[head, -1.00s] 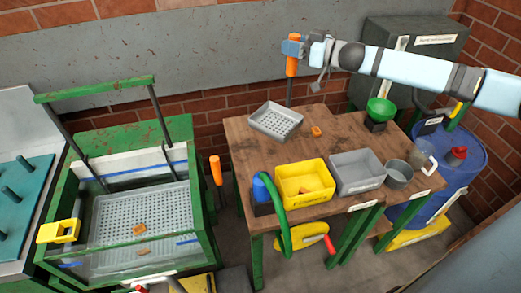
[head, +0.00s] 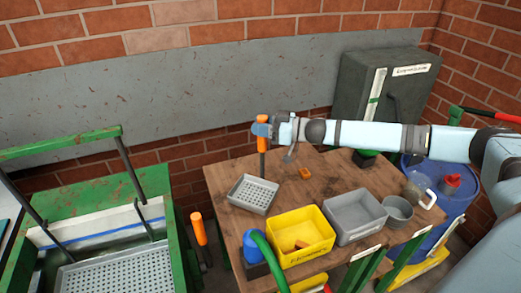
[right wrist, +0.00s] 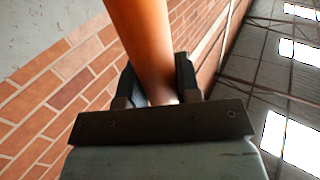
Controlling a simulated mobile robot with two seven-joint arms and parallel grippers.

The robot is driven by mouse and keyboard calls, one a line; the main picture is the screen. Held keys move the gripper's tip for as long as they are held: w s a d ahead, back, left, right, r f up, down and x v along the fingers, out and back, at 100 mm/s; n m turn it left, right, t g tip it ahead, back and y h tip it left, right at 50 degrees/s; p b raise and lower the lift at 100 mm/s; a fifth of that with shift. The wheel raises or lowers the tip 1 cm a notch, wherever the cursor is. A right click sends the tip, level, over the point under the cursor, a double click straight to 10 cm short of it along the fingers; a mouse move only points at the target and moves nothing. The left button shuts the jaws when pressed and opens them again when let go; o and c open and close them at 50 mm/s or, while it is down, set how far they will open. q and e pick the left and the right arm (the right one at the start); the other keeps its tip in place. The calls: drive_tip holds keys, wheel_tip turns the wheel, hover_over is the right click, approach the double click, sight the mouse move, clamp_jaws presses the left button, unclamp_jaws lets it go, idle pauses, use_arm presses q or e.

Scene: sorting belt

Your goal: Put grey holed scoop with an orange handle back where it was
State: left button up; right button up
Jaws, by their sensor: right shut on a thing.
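The grey holed scoop (head: 252,194) shows in the head view at the left part of the wooden table, a square basket with a perforated floor. Its orange handle (head: 262,142) stands upright behind the basket. My right gripper (head: 262,127) is shut on the upper part of this handle. The right wrist view shows the orange handle (right wrist: 143,45) between the two dark fingers (right wrist: 157,90). I cannot tell whether the basket touches the table or hangs just above it. My left gripper is not in view.
The wooden table (head: 330,190) holds a small orange piece (head: 305,173), a yellow bin (head: 300,256) with pieces inside, a grey bin (head: 345,234) and a grey cup (head: 397,213). Another orange handle (head: 198,228) stands beside the green-framed tank (head: 175,240). A blue drum (head: 447,206) is at right.

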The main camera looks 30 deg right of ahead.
sight(261, 146)
wheel_tip(261, 146, down, 7)
drive_tip(key=shift+f, duration=0.15)
idle(0.4)
drive_tip(key=o, duration=0.9)
drive_tip(key=shift+f, duration=0.15)
